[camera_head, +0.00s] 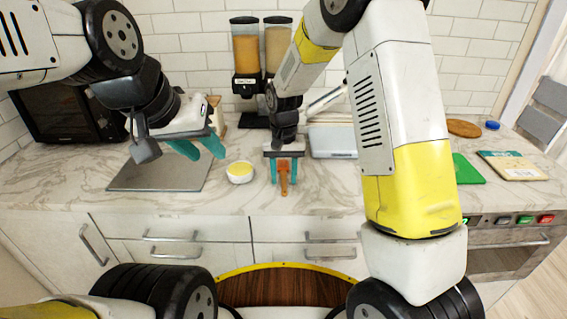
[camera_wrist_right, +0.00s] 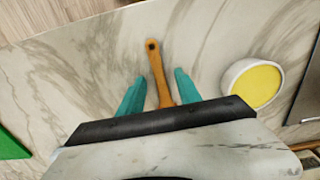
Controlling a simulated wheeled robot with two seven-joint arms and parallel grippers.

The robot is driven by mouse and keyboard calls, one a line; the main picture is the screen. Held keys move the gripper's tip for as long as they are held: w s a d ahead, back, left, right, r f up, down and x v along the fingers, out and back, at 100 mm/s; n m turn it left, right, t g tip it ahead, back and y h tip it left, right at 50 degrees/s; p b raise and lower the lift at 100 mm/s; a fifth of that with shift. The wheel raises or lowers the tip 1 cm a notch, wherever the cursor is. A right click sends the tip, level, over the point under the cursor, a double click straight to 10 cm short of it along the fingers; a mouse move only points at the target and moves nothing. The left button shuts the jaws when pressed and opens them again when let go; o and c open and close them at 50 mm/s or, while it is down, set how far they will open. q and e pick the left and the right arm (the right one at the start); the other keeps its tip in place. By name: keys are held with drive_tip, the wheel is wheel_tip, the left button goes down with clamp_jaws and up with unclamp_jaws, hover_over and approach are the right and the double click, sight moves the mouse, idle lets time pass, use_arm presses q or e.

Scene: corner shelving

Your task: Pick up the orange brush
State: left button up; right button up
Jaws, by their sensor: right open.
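The orange brush (camera_head: 284,176) lies on the marble counter, between the teal fingers of my right gripper (camera_head: 284,182) in the head view. In the right wrist view the brush's handle (camera_wrist_right: 158,72) points away from the gripper, with a dark hole at its end. There the open fingers of my right gripper (camera_wrist_right: 158,92) stand on either side of the handle, with a gap on both sides. The brush's other end is hidden behind the gripper body. My left gripper (camera_head: 205,150) is above the grey board at left, its teal fingers apart and nothing seen between them.
A white bowl with yellow contents (camera_head: 240,173) stands just left of the brush and also shows in the right wrist view (camera_wrist_right: 250,84). A grey board (camera_head: 150,178) lies further left. Cereal dispensers (camera_head: 247,50) stand behind. A green board (camera_head: 466,168) lies at right.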

drive_tip(key=shift+f, duration=0.1)
drive_tip(key=shift+c, duration=0.4)
clamp_jaws()
